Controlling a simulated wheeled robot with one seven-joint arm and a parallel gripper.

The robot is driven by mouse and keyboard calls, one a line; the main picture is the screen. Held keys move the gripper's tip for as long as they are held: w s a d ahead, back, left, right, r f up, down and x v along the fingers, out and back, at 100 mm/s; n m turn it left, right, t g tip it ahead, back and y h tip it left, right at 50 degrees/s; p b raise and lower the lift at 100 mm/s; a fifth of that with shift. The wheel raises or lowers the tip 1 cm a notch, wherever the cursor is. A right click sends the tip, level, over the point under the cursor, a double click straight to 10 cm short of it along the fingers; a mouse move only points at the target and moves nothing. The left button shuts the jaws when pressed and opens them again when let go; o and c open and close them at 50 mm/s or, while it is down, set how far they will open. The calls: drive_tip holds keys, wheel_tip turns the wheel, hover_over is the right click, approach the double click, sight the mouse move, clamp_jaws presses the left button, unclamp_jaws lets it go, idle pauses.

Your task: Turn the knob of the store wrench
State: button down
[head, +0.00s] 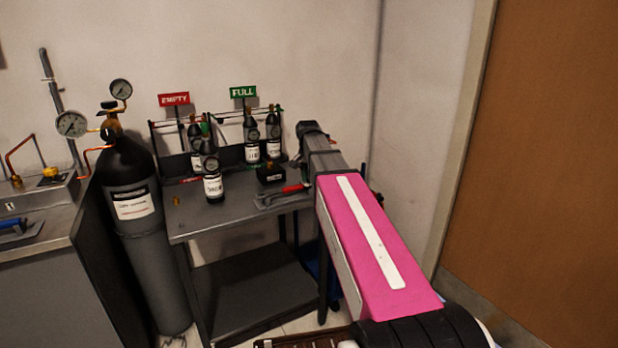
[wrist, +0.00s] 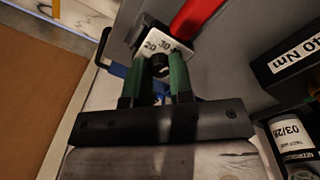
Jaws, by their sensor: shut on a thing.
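In the wrist view a black knob (wrist: 160,68) sits at a white dial plate (wrist: 155,44) marked 20 and 30. My gripper (wrist: 160,61) is shut on this knob, with one green finger on each side. A red handle (wrist: 194,16) lies beside the dial plate. The rest of the part bearing the knob is mostly hidden by the fingers. In the head view my pink arm covers the gripper and the knob. A grey tool with a red handle (head: 293,188) lies at the table's front edge there; I cannot tell if it is the same red handle.
A black block labelled 10 Nm (wrist: 292,62) and a labelled bottle (wrist: 292,135) are close at right in the wrist view. The grey table (head: 215,218) carries several dark bottles (head: 212,187). A tall gas cylinder (head: 135,205) stands left. A wall and brown door (head: 545,150) are right.

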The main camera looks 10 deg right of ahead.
drive_tip(key=c, duration=1)
unclamp_jaws()
wheel_tip(320, 180, up, 11)
drive_tip(key=shift+a+f, duration=0.1)
